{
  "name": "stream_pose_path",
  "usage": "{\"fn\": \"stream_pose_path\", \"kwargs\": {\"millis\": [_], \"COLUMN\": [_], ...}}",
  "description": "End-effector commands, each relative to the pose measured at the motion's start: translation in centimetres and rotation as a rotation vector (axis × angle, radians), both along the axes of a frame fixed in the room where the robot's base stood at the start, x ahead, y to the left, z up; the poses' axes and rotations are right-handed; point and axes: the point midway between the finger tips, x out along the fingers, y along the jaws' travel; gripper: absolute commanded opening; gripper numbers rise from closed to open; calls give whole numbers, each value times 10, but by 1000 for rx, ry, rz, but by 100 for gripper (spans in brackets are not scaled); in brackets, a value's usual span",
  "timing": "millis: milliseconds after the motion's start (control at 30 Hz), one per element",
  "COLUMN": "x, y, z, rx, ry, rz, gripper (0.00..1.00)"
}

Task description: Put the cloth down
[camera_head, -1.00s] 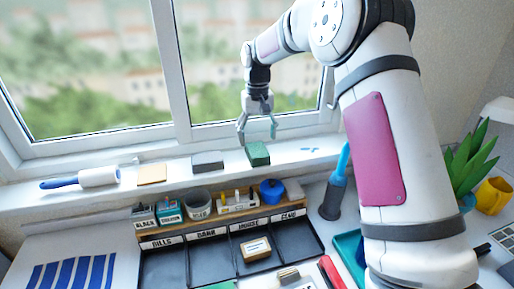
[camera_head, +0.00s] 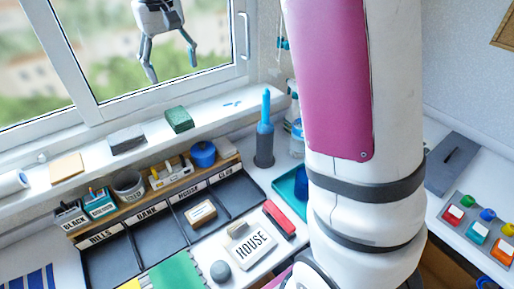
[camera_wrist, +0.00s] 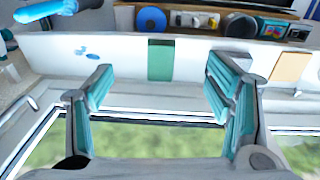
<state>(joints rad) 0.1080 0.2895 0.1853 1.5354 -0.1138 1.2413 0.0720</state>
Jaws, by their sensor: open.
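A green folded piece (camera_head: 179,119), which looks like the cloth, lies on the white window sill. It also shows in the wrist view (camera_wrist: 160,60) as a green rectangle on the sill, between and beyond my fingertips. My gripper (camera_head: 173,72) is in front of the window, above the sill and clear of the green piece. Its fingers are spread apart and empty; both also show in the wrist view (camera_wrist: 158,75).
On the sill lie a grey block (camera_head: 127,139), a tan square (camera_head: 66,167) and a roller (camera_head: 12,182). Below is a labelled tray (camera_head: 150,235), with a rack of small containers (camera_head: 130,186) behind it. A blue-handled tool (camera_head: 265,135) stands to the right.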

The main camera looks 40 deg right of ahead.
Motion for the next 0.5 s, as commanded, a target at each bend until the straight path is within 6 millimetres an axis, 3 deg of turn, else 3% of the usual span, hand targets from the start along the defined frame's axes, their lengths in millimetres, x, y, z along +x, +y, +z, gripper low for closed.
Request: {"fn": "stream_pose_path", "kwargs": {"millis": [33,200,367,500], "x": [-22,-90,-156,-213], "y": [0,-2,-5,-8], "z": [12,32,36,28], "rx": [-9,-22,-21,-9], "ry": [-18,-74,-126,-174], "rz": [1,3,-4,-9], "gripper": [73,73,73,73]}}
